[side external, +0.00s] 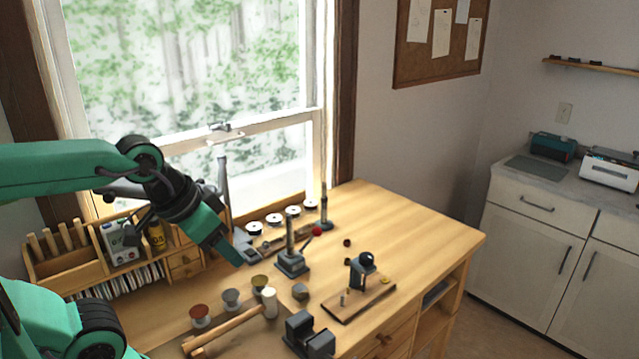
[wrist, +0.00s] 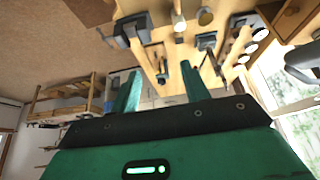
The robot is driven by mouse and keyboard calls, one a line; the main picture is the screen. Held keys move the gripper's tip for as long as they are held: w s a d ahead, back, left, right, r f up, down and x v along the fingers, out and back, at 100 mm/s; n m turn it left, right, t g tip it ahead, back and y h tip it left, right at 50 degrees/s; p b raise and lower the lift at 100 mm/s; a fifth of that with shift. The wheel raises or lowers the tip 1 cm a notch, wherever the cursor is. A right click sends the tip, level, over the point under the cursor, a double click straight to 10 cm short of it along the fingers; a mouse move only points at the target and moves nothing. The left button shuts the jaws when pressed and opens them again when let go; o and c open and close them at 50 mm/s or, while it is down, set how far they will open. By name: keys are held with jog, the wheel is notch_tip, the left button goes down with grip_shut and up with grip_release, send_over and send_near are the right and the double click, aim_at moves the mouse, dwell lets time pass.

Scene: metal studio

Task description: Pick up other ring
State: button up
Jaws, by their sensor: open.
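My gripper (side external: 236,258) hangs over the left part of the workbench in the side view, pointing down and right. In the wrist view its two green fingers (wrist: 160,80) are apart with nothing held between them. A small gold-coloured piece (side external: 385,281), perhaps a ring, lies at the right end of a wooden board (side external: 345,307). It is too small to be sure. My gripper is well to the left of it and apart from it. I cannot make out a ring for certain in the wrist view.
An upright post on a grey base (side external: 292,265) stands just right of my gripper. A mallet (side external: 235,328), small cups (side external: 231,298), a dark block (side external: 308,337) and a wooden organizer (side external: 80,265) crowd the left and front. The bench's back right (side external: 410,225) is clear.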

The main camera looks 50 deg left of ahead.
jog(key=shift+w+r, duration=0.1)
jog(key=n+g, duration=0.6)
jog(key=n, duration=0.1)
send_over(347, 265)
notch_tip(347, 265, down, 17)
jog(key=shift+w+a+f, duration=0.15)
jog(key=shift+w+f, duration=0.1)
jog(key=shift+f, duration=0.4)
jog(key=shift+w+a+f, duration=0.15)
jog(key=shift+w+f, duration=0.05)
jog(key=shift+f, duration=0.4)
